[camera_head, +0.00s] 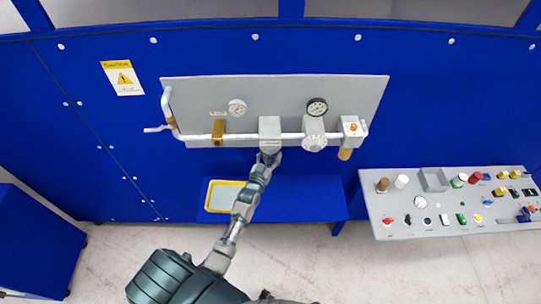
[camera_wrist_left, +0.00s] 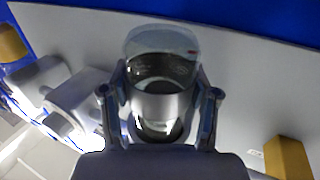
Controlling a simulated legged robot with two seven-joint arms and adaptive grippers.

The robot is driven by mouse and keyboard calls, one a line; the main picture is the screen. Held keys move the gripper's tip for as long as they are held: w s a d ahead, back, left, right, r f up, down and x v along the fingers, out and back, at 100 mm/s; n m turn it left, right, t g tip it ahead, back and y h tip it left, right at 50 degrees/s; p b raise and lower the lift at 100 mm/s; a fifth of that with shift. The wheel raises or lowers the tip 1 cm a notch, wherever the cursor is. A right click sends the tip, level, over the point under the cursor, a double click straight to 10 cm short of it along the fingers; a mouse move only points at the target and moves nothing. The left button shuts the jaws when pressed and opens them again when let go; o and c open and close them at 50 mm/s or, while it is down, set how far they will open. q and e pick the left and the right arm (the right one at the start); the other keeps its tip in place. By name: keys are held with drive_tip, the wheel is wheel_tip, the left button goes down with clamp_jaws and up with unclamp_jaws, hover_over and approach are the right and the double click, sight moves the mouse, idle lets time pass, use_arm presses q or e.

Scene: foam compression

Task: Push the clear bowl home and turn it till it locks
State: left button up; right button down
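The clear bowl (camera_wrist_left: 162,45) shows in the left wrist view as a see-through rounded cup with a bright metallic band. It sits between the two fingers of my left gripper (camera_wrist_left: 160,106), which press close on its sides. In the head view my left gripper (camera_head: 266,159) is directly under the grey square housing (camera_head: 270,128) on the pipe. The gripper hides most of the bowl there. I cannot tell whether the bowl touches the housing or how it is turned. My right gripper is in neither view.
The grey panel (camera_head: 275,88) carries two gauges, a brass valve (camera_head: 218,132), a round knob (camera_head: 314,140) and an orange-buttoned block (camera_head: 352,128). A yellow-rimmed tray (camera_head: 211,196) lies on the blue shelf (camera_head: 310,198) below. A control console (camera_head: 455,205) stands at right.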

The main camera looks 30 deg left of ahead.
use_arm(q)
drive_tip(key=o, duration=0.4)
drive_tip(key=shift+r, duration=0.1)
drive_tip(key=shift+f, duration=0.2)
drive_tip(key=shift+s+d, duration=0.1)
drive_tip(key=shift+s, duration=0.2)
drive_tip(key=s+d, duration=0.1)
drive_tip(key=s, duration=1)
drive_tip(key=shift+d, duration=0.3)
drive_tip(key=shift+s, duration=0.1)
